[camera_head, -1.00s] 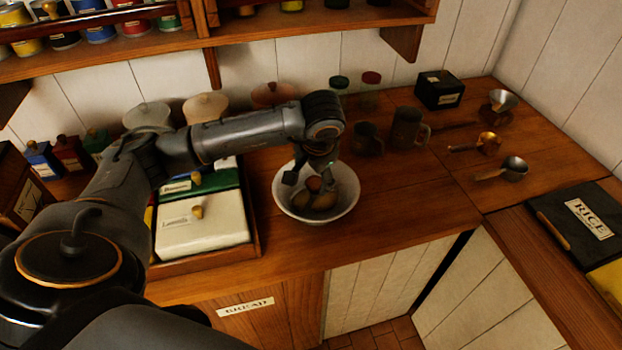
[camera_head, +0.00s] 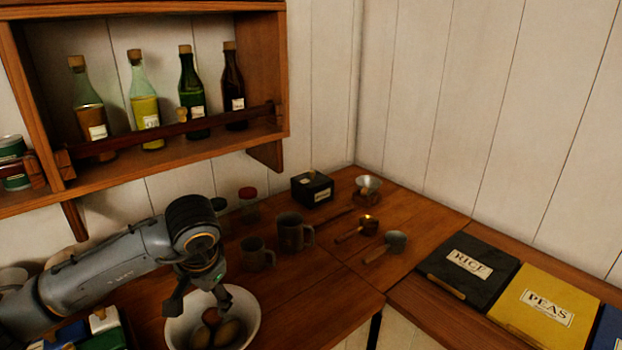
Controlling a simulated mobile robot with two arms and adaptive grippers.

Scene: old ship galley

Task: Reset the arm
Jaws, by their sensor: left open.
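My left arm comes in from the left in the head view. Its gripper (camera_head: 199,301) points down over a white bowl (camera_head: 247,332), with its fingers apart and nothing between them. The bowl stands on the wooden counter and holds several brownish, rounded items (camera_head: 229,331). The gripper hides part of the bowl's far rim. I cannot tell exactly how high the fingertips are above the contents. My right gripper is not in view.
Two dark mugs (camera_head: 291,234) stand behind the bowl. A black box (camera_head: 312,189), a funnel (camera_head: 367,186) and scoops (camera_head: 394,241) are farther right. Lidded bins marked RICE (camera_head: 468,266) and PEAS (camera_head: 546,309) lie at right. A bottle shelf (camera_head: 180,150) hangs above.

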